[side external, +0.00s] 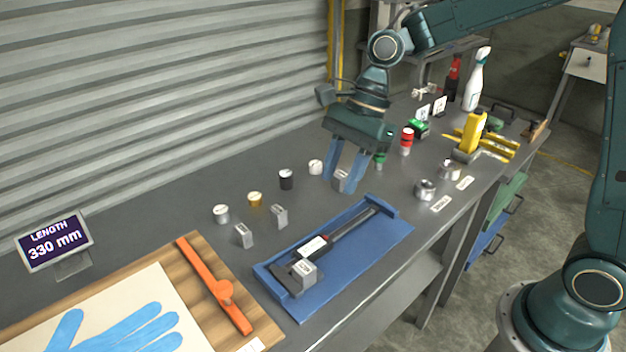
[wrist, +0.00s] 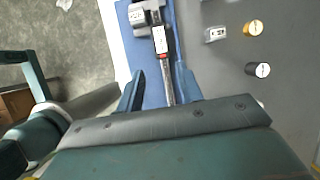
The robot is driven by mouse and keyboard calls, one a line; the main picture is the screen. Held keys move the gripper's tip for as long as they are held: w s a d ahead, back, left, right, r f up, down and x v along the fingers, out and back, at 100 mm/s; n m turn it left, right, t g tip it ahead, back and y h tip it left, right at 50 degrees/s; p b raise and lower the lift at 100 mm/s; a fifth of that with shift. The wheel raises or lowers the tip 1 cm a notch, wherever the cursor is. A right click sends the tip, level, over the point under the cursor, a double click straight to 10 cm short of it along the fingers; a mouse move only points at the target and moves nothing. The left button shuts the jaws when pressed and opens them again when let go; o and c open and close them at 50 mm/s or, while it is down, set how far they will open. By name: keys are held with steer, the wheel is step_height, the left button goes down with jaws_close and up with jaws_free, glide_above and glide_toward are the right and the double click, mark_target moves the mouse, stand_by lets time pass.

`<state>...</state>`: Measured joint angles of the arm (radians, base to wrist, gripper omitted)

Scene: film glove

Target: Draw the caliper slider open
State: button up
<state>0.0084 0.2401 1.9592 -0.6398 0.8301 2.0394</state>
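The caliper (side external: 345,237) lies on a blue tray (side external: 378,243), its dark beam running from the near left to the far right. Its slider end has a grey block (side external: 305,272) and a white label with a red mark beside it. In the wrist view the caliper (wrist: 163,67) runs away between my fingers, with the grey block (wrist: 140,17) at the top edge.
A display (side external: 55,243) reads LENGTH 330 mm. An orange slide tool (side external: 217,285) lies on a wooden board with a blue glove shape (side external: 125,330). Small metal blocks (side external: 279,217) and several round weights (side external: 286,179) stand behind the tray. Bottles and yellow clamps (side external: 487,140) stand farther right.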

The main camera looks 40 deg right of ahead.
mark_target(340, 232)
steer(key=shift+w+a+f, duration=0.1)
steer(key=shift+f, duration=0.2)
steer(key=shift+x, duration=6.7)
steer(key=shift+c, duration=0.3)
steer(key=c, duration=0.6)
steer(key=shift+d, duration=3.7)
